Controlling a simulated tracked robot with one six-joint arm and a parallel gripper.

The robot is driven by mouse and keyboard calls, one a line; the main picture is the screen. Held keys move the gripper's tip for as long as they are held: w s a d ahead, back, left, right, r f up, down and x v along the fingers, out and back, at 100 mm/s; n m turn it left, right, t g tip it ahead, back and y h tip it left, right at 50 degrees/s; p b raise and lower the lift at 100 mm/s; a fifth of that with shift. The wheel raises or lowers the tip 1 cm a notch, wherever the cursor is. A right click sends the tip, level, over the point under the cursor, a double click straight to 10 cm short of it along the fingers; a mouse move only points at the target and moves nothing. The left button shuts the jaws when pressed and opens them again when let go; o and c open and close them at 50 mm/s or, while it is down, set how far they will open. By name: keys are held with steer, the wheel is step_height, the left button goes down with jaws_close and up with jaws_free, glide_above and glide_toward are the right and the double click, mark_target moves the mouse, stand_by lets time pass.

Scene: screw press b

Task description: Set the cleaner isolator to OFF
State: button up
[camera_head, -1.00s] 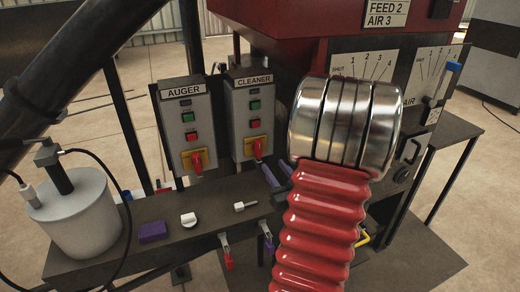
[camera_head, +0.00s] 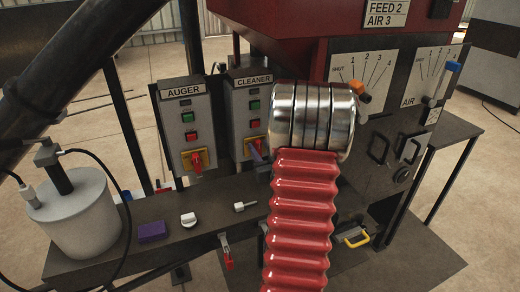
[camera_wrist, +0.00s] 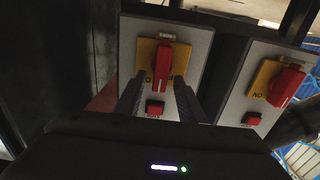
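The CLEANER box (camera_head: 241,125) is a grey panel with green and red buttons and an isolator (camera_head: 247,144) low on it, a red handle on a yellow plate. My arm and a finger partly cover this isolator in the head view. The wrist view appears upside down; there the cleaner isolator's red handle (camera_wrist: 162,66) stands upright in the picture, on its yellow plate. My gripper (camera_wrist: 158,82) is open, one finger on each side of the handle's near end. Gaps show beside the handle; contact cannot be told. The plate's lettering is partly hidden.
The AUGER box (camera_head: 185,125) stands close to the left, and its isolator (camera_wrist: 286,86) shows at right in the wrist view. A shelf (camera_head: 190,240) below bears a purple block (camera_head: 152,231) and small parts. A grey canister (camera_head: 78,215) stands at left.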

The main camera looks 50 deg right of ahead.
steer(key=shift+c, duration=0.2)
steer(key=c, duration=0.9)
steer(key=shift+o, duration=0.2)
steer(key=shift+a+n, duration=0.1)
steer(key=shift+n, duration=0.3)
jaws_close()
steer(key=n, duration=0.2)
steer(key=shift+w+a+f+n, duration=0.1)
steer(key=shift+w+a+n, duration=0.1)
steer(key=shift+n, duration=0.1)
steer(key=n, duration=0.5)
steer(key=a+f+n, duration=0.1)
steer(key=n, duration=0.3)
steer(key=f+n, duration=0.1)
steer(key=n, duration=0.4)
steer(key=shift+w+a+f+n, duration=0.15)
steer(key=shift+w+n, duration=0.15)
